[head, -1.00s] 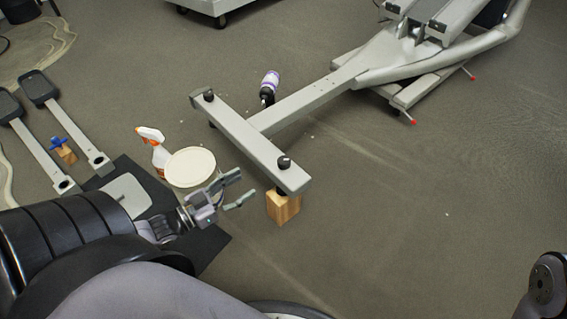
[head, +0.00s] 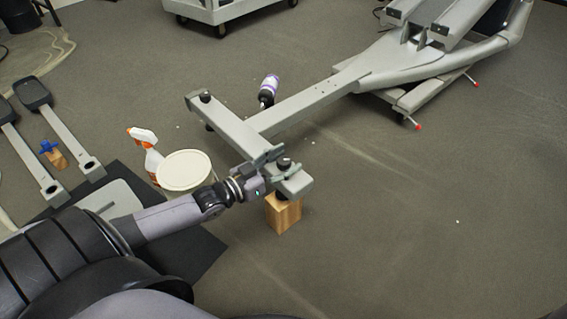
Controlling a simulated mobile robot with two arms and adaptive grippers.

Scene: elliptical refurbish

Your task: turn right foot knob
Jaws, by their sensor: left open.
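The grey crossbar (head: 232,127) of the elliptical's frame runs diagonally across the middle of the head view. A black knob (head: 284,163) stands on its near right end, and another black knob (head: 205,96) stands on its far left end. My left gripper (head: 277,166) is open at the near right end, with its fingers around or just beside the knob there. I cannot tell whether the fingers touch the knob. The foot under this end is mostly hidden. A wooden block (head: 283,213) stands beneath this end. My right gripper is not in view.
A purple-labelled bottle (head: 268,91) lies by the frame. Two pedal arms (head: 66,128) lie at left. The floor at right is clear.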

